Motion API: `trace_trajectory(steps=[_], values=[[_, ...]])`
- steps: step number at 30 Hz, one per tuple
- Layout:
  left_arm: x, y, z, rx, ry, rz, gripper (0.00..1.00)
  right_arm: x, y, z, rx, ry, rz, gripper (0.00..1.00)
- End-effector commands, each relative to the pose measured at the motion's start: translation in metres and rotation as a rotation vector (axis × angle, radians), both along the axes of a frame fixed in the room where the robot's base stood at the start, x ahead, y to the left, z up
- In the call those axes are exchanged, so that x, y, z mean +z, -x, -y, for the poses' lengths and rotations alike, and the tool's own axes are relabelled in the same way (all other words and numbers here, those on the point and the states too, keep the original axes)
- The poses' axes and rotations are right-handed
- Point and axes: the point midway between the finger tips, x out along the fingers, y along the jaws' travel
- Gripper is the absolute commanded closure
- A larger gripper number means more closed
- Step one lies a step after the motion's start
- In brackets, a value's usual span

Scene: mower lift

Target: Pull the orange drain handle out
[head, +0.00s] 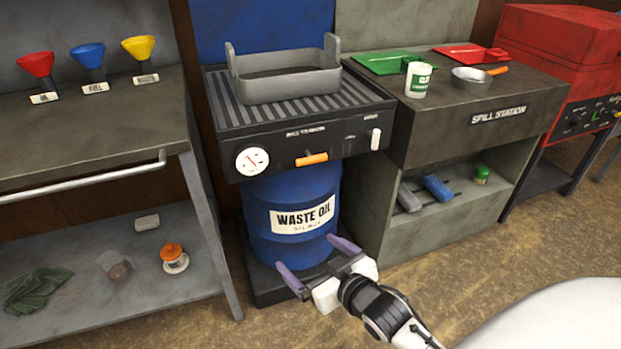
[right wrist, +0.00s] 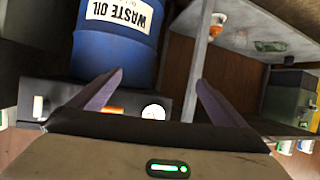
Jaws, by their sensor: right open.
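The orange drain handle (head: 311,159) sits on the front of the dark drain station (head: 330,128), above the blue waste oil barrel (head: 292,190). It lies level against the panel. My right gripper (head: 305,252) is open and empty, below the handle and in front of the barrel's lower part, apart from the handle. In the right wrist view, which is turned upside down, the handle (right wrist: 114,109) shows partly behind one finger, near the white gauge (right wrist: 153,112). My left gripper is in neither view.
A grey pan (head: 288,85) rests on the ribbed top of the station. A white lever (head: 375,139) is right of the handle. A workbench (head: 90,125) with funnels stands left, the spill station (head: 480,105) right. The floor in front is partly clear.

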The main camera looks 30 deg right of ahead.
Motion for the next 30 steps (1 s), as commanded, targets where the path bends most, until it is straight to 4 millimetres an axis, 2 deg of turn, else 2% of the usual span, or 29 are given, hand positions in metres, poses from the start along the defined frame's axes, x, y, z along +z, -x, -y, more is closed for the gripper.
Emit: trace_trajectory(steps=[1,3,6,9,12,15,24,30], values=[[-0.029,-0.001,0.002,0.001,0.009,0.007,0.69,0.001,-0.026,0.021,-0.041,0.008,0.086,0.04],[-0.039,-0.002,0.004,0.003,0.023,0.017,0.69,0.026,-0.05,0.046,-0.094,0.012,0.184,0.04],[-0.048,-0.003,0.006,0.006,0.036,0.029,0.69,0.058,-0.071,0.076,-0.154,0.013,0.297,0.04],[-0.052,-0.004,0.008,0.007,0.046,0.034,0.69,0.082,-0.081,0.094,-0.192,0.01,0.368,0.04],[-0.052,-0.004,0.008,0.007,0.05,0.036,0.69,0.095,-0.086,0.103,-0.21,0.008,0.402,0.04],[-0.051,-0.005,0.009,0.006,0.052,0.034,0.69,0.1,-0.095,0.106,-0.213,0.008,0.411,0.04],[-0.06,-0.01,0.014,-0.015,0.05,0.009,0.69,0.098,-0.147,0.118,-0.212,0.009,0.407,0.04],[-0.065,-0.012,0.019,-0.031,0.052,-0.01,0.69,0.098,-0.174,0.125,-0.212,0.009,0.405,0.04]])
